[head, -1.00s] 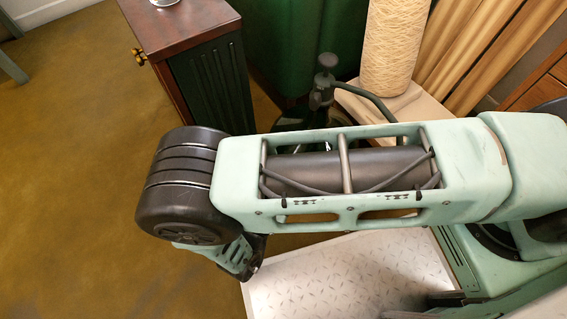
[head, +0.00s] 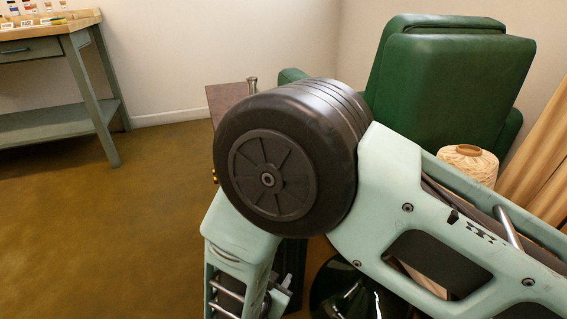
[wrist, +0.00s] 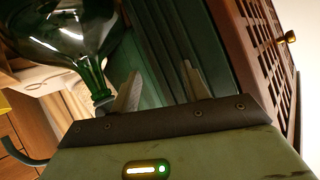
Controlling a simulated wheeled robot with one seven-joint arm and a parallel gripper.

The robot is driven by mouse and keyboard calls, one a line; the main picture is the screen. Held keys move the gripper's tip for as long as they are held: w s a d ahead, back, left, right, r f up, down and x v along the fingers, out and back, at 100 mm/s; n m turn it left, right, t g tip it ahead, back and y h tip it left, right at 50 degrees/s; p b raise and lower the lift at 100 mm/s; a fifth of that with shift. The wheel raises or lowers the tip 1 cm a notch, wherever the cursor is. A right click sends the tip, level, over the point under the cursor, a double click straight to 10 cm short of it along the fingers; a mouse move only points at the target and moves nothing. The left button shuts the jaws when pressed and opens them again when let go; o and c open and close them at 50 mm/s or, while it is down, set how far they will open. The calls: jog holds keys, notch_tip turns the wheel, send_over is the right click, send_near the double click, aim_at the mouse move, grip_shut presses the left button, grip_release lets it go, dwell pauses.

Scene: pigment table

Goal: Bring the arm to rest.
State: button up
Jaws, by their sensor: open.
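My gripper (wrist: 160,88) shows in the wrist view with its two pale fingers apart and nothing between them. Beyond the fingers is a dark green ribbed panel. A green glass bottle (wrist: 70,32) is close by the left finger; I cannot tell whether they touch. In the head view my arm is bent, with its dark round joint in the middle of the picture, and my gripper is out of sight.
A small wooden cabinet (head: 228,98) stands behind my arm; its side (wrist: 268,50) fills the wrist view's right. A green armchair (head: 450,85), a twine spool (head: 468,162) and beige rolls (head: 540,165) are at right. The pigment table (head: 85,25) is far left, with open floor before it.

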jog(key=w+a+r+n+g+y, duration=0.1)
jog(key=a+r+n+g+y, duration=0.2)
jog(key=a+r+y, duration=0.4)
jog(key=s+d+r+n+g+y, duration=0.25)
jog(key=s+r+n, duration=0.2)
jog(key=r, duration=0.55)
jog(key=s+d+r+n+g+h+p, duration=0.1)
jog(key=s+d+r+n+g+h, duration=0.2)
jog(key=s+d, duration=0.6)
jog(key=s+d+r+n+g+h, duration=0.25)
jog(key=s+d+r+n, duration=0.2)
jog(key=d, duration=0.75)
notch_tip(320, 180, up, 36)
jog(key=p, duration=3.6)
jog(key=shift+y, duration=0.3)
jog(key=shift+a+r, duration=0.1)
jog(key=shift+a, duration=0.05)
